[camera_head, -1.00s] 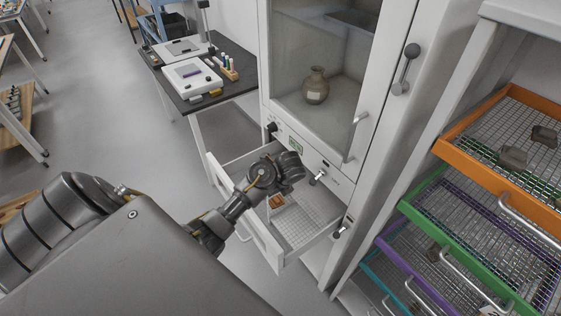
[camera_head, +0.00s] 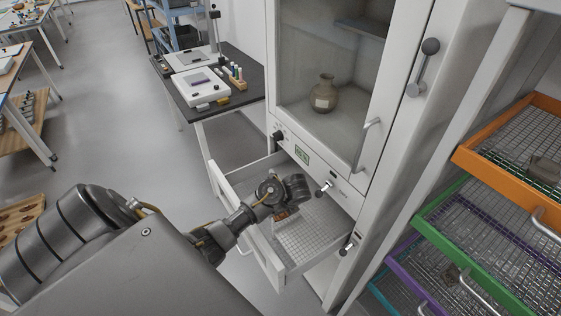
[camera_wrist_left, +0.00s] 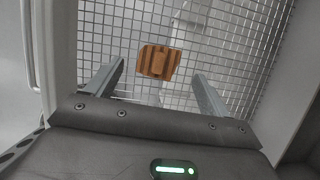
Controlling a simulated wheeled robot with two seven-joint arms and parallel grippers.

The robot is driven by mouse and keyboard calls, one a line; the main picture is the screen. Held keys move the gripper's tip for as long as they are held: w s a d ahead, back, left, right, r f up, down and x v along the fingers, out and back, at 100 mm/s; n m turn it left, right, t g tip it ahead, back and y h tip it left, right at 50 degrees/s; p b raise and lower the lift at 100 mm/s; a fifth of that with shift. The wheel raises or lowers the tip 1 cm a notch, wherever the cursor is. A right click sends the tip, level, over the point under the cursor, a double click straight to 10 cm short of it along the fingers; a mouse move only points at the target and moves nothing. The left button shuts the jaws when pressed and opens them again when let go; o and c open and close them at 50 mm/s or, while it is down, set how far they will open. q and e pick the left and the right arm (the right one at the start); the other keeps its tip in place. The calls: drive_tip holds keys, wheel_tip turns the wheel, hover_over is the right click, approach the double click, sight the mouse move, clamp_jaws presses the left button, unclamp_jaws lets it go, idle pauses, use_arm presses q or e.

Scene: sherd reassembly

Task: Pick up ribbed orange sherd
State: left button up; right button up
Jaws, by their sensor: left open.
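The ribbed orange sherd (camera_wrist_left: 158,61) lies on the wire mesh floor of the open drawer (camera_wrist_left: 240,45), ahead of my left gripper in the left wrist view. It shows brown and orange stripes. In the head view only a bit of the sherd (camera_head: 283,214) shows beneath my wrist. My left gripper (camera_wrist_left: 158,82) is open, its two fingers on either side of the sherd's line and apart from it. In the head view my left arm reaches over the drawer (camera_head: 318,232), and its fingers are hidden. My right gripper is not in view.
The drawer's front panel (camera_head: 250,228) and side walls surround the mesh. The cabinet above holds a round vase (camera_head: 324,94) behind glass. A rack of coloured mesh trays (camera_head: 500,165) stands at the right. A dark table (camera_head: 225,90) with instruments stands behind.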

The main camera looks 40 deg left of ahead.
use_arm(q)
drive_tip(key=shift+x, duration=1.9)
drive_tip(key=shift+s, duration=0.1)
drive_tip(key=c, duration=1.1)
